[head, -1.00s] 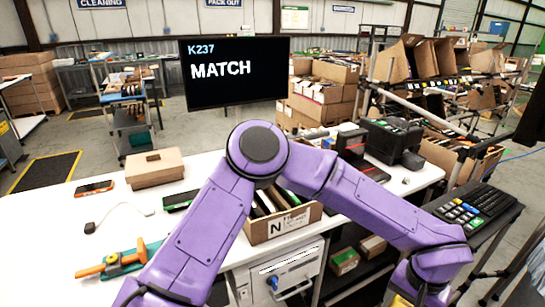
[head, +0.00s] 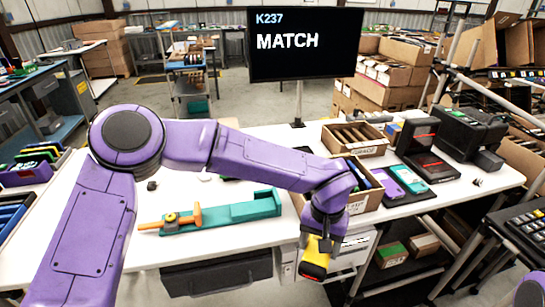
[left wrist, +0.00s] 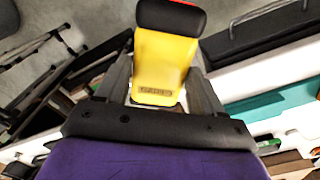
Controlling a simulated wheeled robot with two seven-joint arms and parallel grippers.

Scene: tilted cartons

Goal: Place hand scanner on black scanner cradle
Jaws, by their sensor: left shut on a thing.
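The hand scanner (head: 315,258) has a yellow body and a black-and-red end. My left gripper (head: 322,236) is shut on it and holds it in the air by the bench's front edge, with the dark end down. In the left wrist view the scanner (left wrist: 164,62) sits between the two grey fingers of my left gripper (left wrist: 160,72), its dark end pointing away. A black stand with red marks (head: 424,150) is at the right of the bench; I cannot tell whether it is the scanner cradle. My right gripper is not in view.
The white bench (head: 240,240) has a teal tool with orange handles (head: 215,216). Open cartons (head: 354,137), phone-like items (head: 409,178) and a black printer (head: 468,132) stand at right. A keyboard (head: 522,228) is at far right. A monitor (head: 305,45) stands behind.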

